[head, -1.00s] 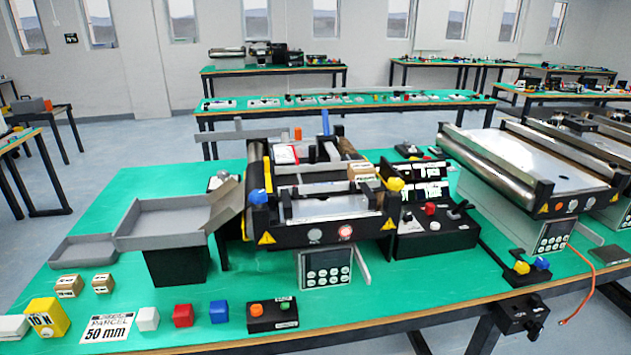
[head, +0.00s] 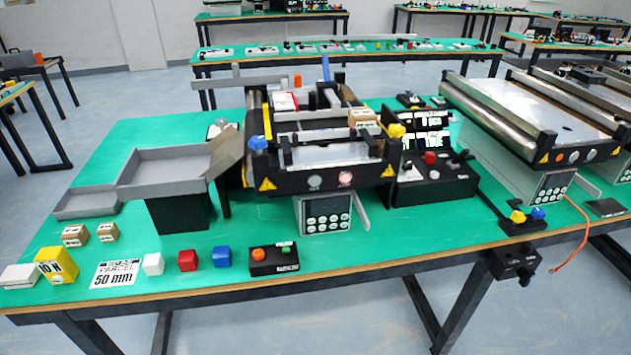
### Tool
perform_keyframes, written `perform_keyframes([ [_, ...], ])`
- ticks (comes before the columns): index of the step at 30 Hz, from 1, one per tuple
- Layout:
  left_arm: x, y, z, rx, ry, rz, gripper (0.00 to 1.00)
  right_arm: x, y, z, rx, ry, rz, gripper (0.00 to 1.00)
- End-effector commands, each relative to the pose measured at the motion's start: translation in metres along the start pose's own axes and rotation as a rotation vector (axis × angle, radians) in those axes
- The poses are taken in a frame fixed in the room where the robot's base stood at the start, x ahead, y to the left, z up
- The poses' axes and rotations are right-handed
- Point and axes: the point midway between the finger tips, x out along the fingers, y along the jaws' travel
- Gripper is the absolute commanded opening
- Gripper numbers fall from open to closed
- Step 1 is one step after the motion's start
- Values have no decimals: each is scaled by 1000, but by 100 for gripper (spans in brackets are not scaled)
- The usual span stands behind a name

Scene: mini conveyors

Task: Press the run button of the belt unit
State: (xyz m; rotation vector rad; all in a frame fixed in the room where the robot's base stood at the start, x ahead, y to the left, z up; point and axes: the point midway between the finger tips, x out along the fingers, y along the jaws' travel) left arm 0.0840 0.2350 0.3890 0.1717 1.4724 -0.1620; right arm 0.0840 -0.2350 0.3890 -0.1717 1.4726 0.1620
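The belt unit (head: 330,155) stands in the middle of the green table. A keypad panel (head: 327,216) sits below that face. Labels are too small to read, so I cannot tell which button is run. Neither gripper is in view.
Grey trays (head: 165,172) stand left of the belt unit. White, red and blue cubes (head: 187,260) and a yellow block (head: 56,265) line the front edge. A black control box (head: 432,180) and a larger conveyor (head: 530,110) stand to the right.

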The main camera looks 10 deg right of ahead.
Motion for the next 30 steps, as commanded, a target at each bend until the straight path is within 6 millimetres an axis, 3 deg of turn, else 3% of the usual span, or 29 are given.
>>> perform_keyframes([
  [4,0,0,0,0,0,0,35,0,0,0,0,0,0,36],
  [9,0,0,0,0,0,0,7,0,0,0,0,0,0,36],
  [11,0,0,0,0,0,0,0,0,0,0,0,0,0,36],
  [30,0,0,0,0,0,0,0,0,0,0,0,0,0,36],
])
